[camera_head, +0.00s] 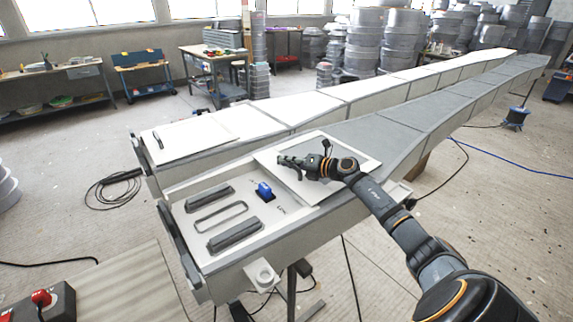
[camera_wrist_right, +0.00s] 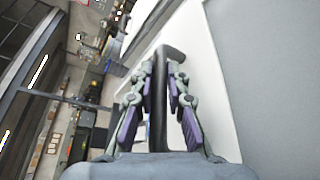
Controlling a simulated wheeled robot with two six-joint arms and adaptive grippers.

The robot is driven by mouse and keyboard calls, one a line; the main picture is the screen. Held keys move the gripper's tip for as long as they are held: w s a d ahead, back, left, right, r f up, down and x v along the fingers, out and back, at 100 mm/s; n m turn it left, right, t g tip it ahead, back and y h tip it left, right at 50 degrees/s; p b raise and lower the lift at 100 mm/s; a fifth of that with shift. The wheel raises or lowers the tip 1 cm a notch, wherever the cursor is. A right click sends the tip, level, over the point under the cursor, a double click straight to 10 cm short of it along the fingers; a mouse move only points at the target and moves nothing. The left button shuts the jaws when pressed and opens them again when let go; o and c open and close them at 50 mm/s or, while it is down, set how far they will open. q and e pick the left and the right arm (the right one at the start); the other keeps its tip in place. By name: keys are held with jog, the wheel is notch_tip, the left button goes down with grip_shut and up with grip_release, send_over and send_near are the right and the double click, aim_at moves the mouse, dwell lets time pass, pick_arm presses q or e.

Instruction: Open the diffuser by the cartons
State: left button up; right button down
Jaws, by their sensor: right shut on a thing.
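A white lid panel (camera_head: 343,148) lies slanted across the near mould, partly off an open compartment (camera_head: 183,222). My right gripper (camera_head: 288,162) is over this panel. In the right wrist view, my right gripper (camera_wrist_right: 160,78) is shut on a dark handle (camera_wrist_right: 173,55) beside a pale panel (camera_wrist_right: 200,90). The open compartment holds grey bars (camera_head: 233,236), a dark loop and a blue part (camera_head: 264,190). A second white lid (camera_head: 190,141) with a dark handle (camera_head: 157,140) lies flat on the far mould. My left gripper is out of view. I cannot make out cartons for certain.
Two long moulds run away to the upper right. A red-button box (camera_head: 40,300) stands at lower left. A coiled black cable (camera_head: 112,190) and loose cables lie on the floor. Workbenches (camera_head: 55,85) and stacks of grey rings (camera_head: 380,40) stand at the back.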

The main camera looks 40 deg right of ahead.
jog(key=c, duration=1.6)
grip_release()
jog(key=v, duration=0.7)
jog(key=shift+s, duration=0.2)
